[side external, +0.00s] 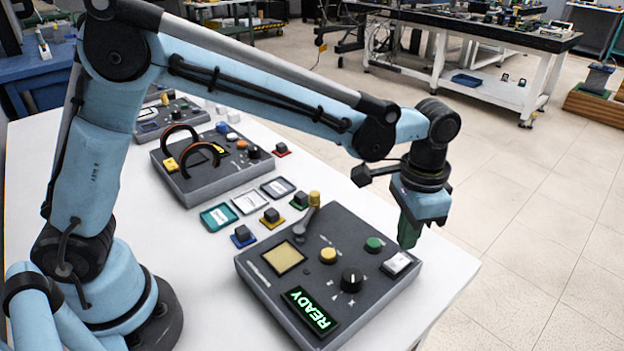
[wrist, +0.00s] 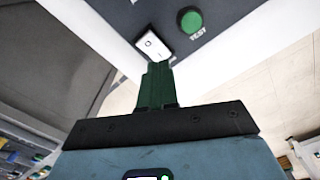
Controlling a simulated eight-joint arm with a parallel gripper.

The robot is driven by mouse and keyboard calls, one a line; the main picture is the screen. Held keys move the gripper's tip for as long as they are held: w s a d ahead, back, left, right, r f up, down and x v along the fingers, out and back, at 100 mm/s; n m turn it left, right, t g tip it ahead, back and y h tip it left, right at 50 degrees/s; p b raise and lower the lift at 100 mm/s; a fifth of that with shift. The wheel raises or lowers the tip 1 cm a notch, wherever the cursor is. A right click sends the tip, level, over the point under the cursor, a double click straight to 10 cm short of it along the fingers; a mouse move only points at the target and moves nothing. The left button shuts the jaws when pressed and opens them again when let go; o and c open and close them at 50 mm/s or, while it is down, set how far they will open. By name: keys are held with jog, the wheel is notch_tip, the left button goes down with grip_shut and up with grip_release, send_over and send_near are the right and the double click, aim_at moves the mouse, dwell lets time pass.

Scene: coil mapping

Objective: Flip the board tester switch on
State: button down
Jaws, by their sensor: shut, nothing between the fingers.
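The board tester (side external: 265,285) is a dark grey box on the white table, with a panel of controls. Its white rocker switch (side external: 398,264) is at the panel's right corner; it also shows in the wrist view (wrist: 152,45). My gripper (side external: 408,242) points down near the switch, its green fingers shut and empty. In the wrist view the fingertips (wrist: 158,68) appear right at the switch's near edge; I cannot tell whether they touch it. A green display (side external: 312,311) on the tester reads READY.
A second grey device (side external: 205,180) and several small coloured blocks and trays lie behind. The table's right edge is close to my gripper.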

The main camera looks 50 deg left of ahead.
jog(key=shift+r, duration=1.9)
jog(key=shift+a, duration=0.1)
jog(key=s+a+r+n+t, duration=0.1)
jog(key=s+a+n+t, duration=0.2)
jog(key=a, duration=0.7)
jog(key=s+a+n+t, duration=0.3)
jog(key=s+a+t, duration=0.1)
jog(key=s+a, duration=0.4)
jog(key=shift+s+a+r, duration=0.3)
jog(key=shift+a+r, duration=0.05)
jog(key=shift+a, duration=0.7)
